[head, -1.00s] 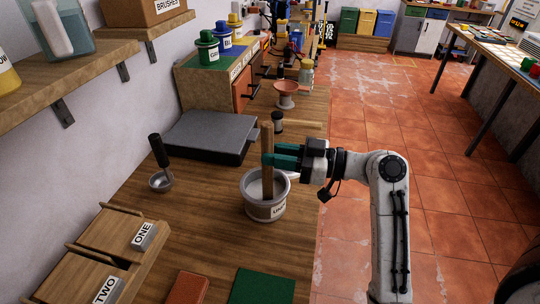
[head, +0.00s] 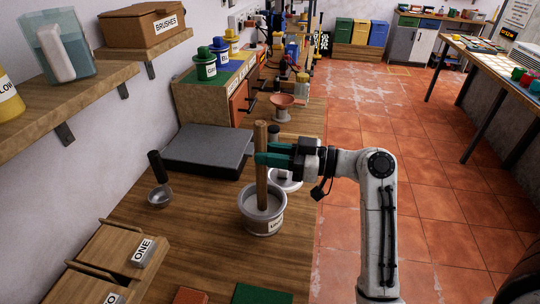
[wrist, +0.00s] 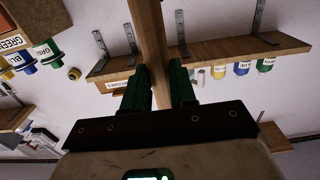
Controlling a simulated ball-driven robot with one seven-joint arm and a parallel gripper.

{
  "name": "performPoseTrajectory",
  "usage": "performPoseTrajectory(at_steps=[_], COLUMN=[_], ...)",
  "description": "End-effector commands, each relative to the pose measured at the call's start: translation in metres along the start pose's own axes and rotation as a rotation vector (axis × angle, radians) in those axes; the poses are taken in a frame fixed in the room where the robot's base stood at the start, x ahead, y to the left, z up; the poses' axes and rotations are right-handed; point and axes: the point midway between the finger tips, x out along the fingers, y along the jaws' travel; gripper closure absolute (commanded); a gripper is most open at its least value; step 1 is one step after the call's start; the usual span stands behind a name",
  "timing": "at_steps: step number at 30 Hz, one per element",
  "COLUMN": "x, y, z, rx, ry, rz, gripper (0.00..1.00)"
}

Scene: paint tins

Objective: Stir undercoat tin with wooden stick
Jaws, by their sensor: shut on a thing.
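In the wrist view the stick (wrist: 152,45) runs up between the two green fingers (wrist: 159,88). The stick's lower tip is hidden in the paint.
A round pale lid (head: 287,183) lies behind the tin. A ladle (head: 159,190) and a dark grey slab (head: 208,148) are to the left. Labelled wooden boxes (head: 112,254) stand at front left. Bare bench lies between ladle and tin.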

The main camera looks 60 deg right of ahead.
Motion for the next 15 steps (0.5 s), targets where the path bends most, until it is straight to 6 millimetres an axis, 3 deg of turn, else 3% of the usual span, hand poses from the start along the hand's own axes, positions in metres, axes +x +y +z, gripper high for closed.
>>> performPoseTrajectory(at_steps=[15], x=[0.0], y=[0.0], z=[-0.041], rx=[-0.001], ry=[0.0], rz=[0.001], gripper=[1.0])
